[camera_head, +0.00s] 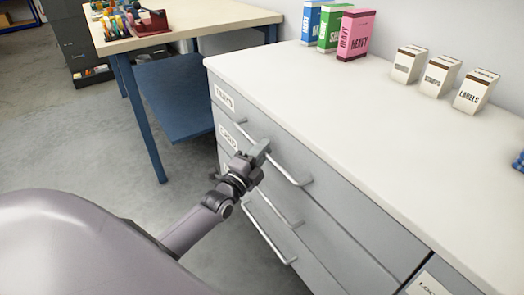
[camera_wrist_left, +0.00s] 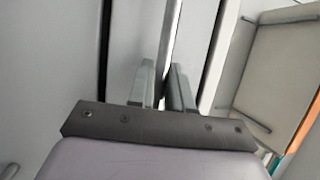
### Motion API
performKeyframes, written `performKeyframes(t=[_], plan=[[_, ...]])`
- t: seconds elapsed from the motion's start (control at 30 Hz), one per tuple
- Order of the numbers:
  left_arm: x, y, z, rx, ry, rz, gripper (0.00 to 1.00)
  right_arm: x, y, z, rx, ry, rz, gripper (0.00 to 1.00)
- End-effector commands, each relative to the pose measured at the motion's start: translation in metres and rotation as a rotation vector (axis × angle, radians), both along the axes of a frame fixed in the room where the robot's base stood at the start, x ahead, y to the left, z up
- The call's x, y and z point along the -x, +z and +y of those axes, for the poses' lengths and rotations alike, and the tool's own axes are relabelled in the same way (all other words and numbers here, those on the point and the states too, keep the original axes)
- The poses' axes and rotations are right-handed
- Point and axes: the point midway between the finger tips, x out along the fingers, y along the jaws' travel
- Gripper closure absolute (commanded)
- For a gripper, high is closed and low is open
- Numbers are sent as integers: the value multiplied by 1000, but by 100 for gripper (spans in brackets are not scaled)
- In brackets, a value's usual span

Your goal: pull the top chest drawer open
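The chest (camera_head: 330,215) is grey with a white top and stands at the right in the head view. Its top drawer (camera_head: 300,150) has a long bar handle (camera_head: 290,172) and looks flush with the front. My left gripper (camera_head: 262,150) is at this handle, around its middle. In the left wrist view, the two fingers (camera_wrist_left: 165,88) stand close together, with the pale handle bar (camera_wrist_left: 172,45) running between them. They look shut on it; the contact itself is partly hidden. My right gripper is not in view.
Lower drawers have their own bar handles (camera_head: 270,232). Three boxes (camera_head: 355,35) and three white cartons (camera_head: 437,76) stand on the chest top. A blue-legged table (camera_head: 215,15) stands at the back left. The grey floor (camera_head: 80,150) before the chest is clear.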

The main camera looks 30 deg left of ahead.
Motion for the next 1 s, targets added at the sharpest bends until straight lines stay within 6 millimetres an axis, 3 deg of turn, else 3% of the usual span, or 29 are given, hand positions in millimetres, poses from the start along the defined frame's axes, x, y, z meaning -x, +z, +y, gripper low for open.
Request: performKeyframes(t=[0.27,0.47,0.67,1.0], plan=[[4,1,1,0,0,1,100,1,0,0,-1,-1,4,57],[26,2,10,0,0,5,100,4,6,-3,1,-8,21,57],[69,4,28,-1,0,9,100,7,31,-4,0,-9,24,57],[158,2,63,0,-1,9,100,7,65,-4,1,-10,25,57]])
